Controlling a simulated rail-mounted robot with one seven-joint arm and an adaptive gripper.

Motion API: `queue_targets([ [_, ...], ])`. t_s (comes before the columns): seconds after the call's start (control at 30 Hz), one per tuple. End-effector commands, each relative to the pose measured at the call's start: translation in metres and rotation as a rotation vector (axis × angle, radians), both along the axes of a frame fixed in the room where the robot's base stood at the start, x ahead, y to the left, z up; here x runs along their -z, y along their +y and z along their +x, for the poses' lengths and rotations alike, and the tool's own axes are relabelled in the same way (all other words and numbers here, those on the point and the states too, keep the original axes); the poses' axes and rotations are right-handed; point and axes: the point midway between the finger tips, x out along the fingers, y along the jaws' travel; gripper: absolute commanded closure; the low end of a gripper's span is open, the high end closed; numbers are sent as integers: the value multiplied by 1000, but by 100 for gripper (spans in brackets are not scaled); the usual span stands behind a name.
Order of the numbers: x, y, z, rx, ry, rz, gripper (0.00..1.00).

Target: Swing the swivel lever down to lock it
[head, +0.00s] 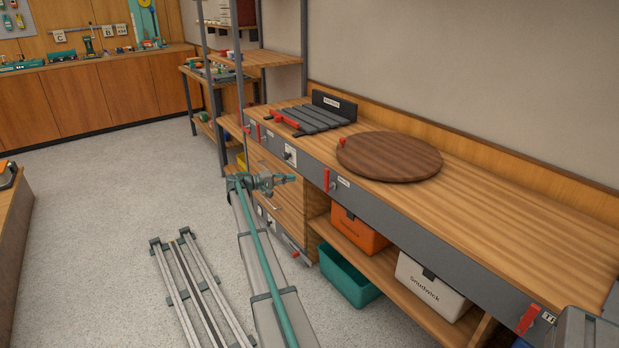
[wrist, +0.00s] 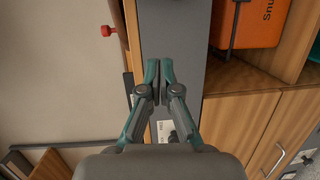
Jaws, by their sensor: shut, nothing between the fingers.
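A red lever (head: 326,180) stands upright on the grey front rail of the bench, below the round wooden turntable (head: 390,158). A small label sits beside it, too small to read, so I cannot be sure it is the swivel lever. My gripper (head: 292,178) is in front of the rail, left of this lever and apart from it. In the wrist view its fingertips (wrist: 159,62) are together and empty, over the grey rail (wrist: 178,25). The red lever does not show in the wrist view. A red knob (head: 343,141) stands at the turntable's rim.
Other red levers sit on the rail, one at the near right (head: 528,319). A ridged black bed (head: 313,118) lies left of the turntable. Below the bench are an orange bin (head: 358,230), a white bin (head: 430,285) and a green bin (head: 347,275).

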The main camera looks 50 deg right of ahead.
Motion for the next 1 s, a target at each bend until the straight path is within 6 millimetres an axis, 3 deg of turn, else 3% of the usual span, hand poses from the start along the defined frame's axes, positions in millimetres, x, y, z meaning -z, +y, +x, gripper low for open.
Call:
queue_targets([
  [0.2, -18, -1, -1, 19, 38, -84, 100],
  [0.67, -17, -4, -4, 24, 34, -85, 100],
  [0.87, -17, -23, -14, 25, 34, -85, 100],
  [1.0, -17, -46, -27, 26, 34, -85, 100],
])
